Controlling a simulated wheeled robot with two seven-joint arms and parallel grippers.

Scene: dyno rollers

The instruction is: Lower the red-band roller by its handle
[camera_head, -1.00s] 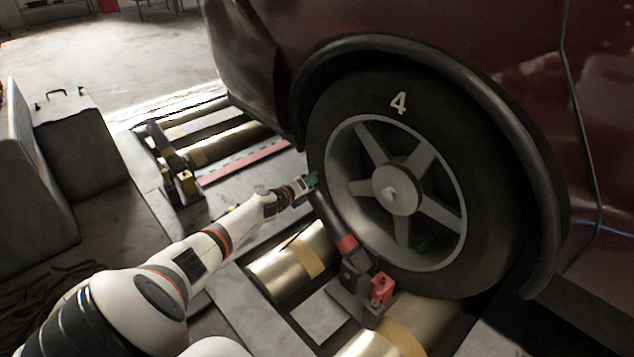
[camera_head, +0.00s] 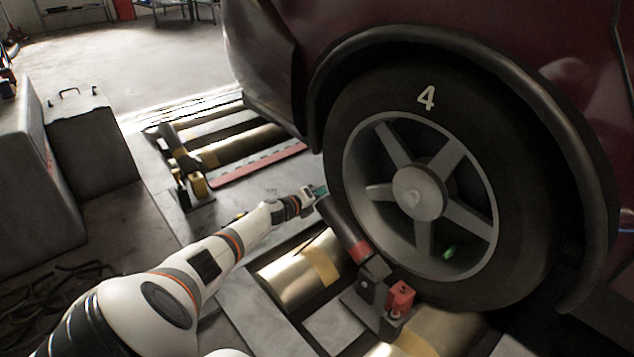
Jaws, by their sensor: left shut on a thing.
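The red-band roller (camera_head: 342,226) is a dark cylinder with a red band near its lower end, tilted up from a dark bracket (camera_head: 371,292) beside the wheel. My right gripper is not in view.
The car's wheel (camera_head: 420,194), marked 4, stands close behind the roller. A red block (camera_head: 400,297) sits beside the bracket. Brass rollers (camera_head: 303,272) lie in the floor below. A yellow-banded roller (camera_head: 172,142) stands farther back. Grey cases (camera_head: 88,150) are at left.

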